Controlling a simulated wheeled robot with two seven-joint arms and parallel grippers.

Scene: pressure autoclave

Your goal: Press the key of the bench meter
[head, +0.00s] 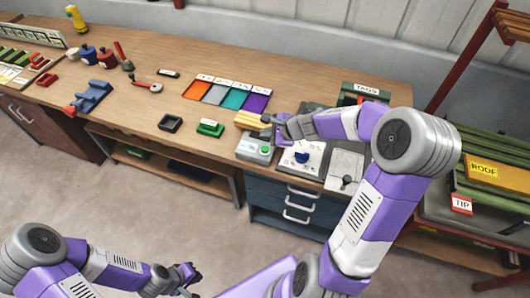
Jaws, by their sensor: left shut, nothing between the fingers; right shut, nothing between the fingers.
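A small grey box (254,148) with a green spot (265,149) on its top stands near the front edge of the bench; it looks like the bench meter. Its key is too small to make out for certain. My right gripper (270,127) is shut and empty, just above and behind the right part of this box. I cannot tell whether it touches anything. My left gripper (188,281) is low in front of the bench, over the floor, far from the box. It is shut and empty.
A yellow block (249,118) lies just behind the grey box. A white panel with a blue part (302,157) is to the right. A green item (210,128) and a black tray (171,123) are to the left. Coloured bins (236,97) stand behind.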

